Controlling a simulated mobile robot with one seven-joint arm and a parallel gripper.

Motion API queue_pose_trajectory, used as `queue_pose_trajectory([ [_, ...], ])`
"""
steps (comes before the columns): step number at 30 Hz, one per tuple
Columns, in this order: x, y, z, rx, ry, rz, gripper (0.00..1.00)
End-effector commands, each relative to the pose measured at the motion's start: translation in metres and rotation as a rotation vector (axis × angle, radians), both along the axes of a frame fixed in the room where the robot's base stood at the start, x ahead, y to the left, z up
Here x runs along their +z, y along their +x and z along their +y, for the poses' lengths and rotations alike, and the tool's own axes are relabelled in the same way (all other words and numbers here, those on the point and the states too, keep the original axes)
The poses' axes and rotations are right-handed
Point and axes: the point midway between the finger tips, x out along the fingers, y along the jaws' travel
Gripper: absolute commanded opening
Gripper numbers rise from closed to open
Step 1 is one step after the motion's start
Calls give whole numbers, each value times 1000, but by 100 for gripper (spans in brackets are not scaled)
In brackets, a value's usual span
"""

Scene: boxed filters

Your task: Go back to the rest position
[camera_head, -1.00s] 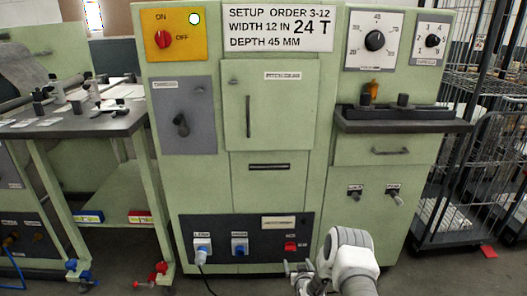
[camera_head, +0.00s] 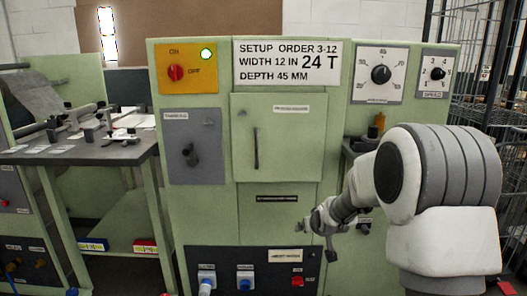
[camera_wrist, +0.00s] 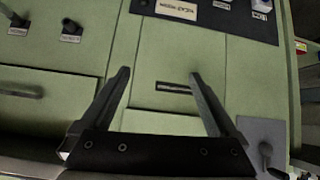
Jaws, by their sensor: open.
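My gripper (camera_head: 318,228) is in front of the lower middle of the green machine (camera_head: 220,215) in the head view, with my white and grey arm reaching in from the right. In the wrist view my gripper (camera_wrist: 160,85) has its two dark fingers spread wide. Nothing is between them except the green panel with a dark slot (camera_wrist: 174,87) beyond. The fingers appear apart from the panel.
The machine carries a red power knob (camera_head: 175,73), a closed door (camera_head: 280,140), dials (camera_head: 381,74) and a dark shelf partly hidden by my arm. A work table (camera_head: 80,150) stands left; a wire cage (camera_head: 480,90) stands right.

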Motion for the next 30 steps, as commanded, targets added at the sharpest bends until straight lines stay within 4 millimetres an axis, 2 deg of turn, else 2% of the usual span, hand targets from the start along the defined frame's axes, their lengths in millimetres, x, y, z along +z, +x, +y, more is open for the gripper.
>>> queue_pose_trajectory([
  [1,20,-13,0,-3,-4,7,95],
  [6,65,-62,1,-15,-9,60,95],
  [11,99,-114,1,-27,-12,109,95],
  [15,121,-164,0,-40,-9,152,95],
  [22,143,-250,1,-59,3,223,95],
  [30,144,-343,3,-75,24,299,95],
])
